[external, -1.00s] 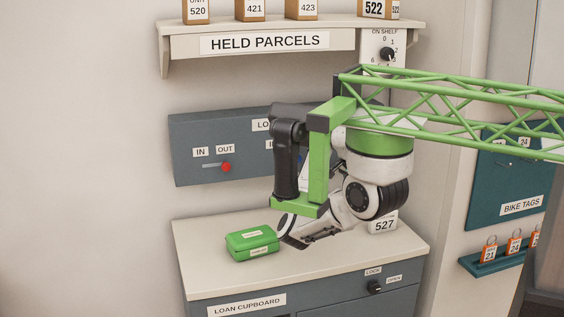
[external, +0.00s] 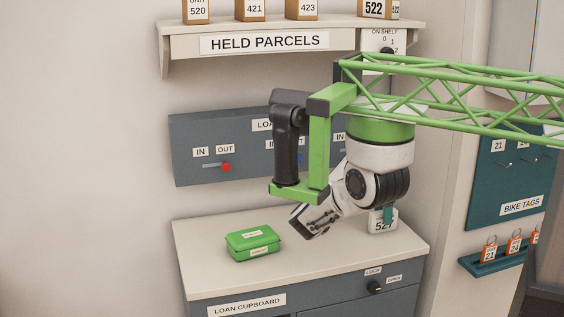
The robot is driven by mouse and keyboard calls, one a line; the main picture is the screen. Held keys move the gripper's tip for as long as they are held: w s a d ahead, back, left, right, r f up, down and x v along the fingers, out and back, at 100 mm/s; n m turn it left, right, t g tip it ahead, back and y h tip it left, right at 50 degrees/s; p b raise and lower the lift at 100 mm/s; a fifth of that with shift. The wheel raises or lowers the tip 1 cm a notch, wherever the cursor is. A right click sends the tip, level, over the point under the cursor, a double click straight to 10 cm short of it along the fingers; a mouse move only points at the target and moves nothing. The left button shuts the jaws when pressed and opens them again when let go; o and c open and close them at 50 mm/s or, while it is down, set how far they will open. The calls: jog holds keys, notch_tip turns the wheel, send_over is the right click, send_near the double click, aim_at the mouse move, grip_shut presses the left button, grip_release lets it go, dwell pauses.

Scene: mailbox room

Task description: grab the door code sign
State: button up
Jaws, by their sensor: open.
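A small white sign reading 527 (external: 381,227) stands on the right part of the cupboard top. It appears to be the door code sign; a teal piece shows just above it, and my wrist partly covers it. My gripper (external: 312,228) hangs over the cupboard top, to the left of the sign and apart from it. It points down and left, its jaws open and empty. The exact gap between the fingers is hard to see.
A green box (external: 253,243) sits left of my gripper on the loan cupboard top (external: 213,273). A grey panel (external: 190,165) with a red slider is behind. The held parcels shelf (external: 180,45) is above. The cupboard top's front is clear.

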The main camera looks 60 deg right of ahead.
jog(key=shift+d+f, duration=0.1)
jog(key=shift+f, duration=1.25)
jog(key=shift+c, duration=0.2)
jog(key=c, duration=1)
jog(key=shift+c, duration=0.2)
jog(key=shift+r, duration=0.1)
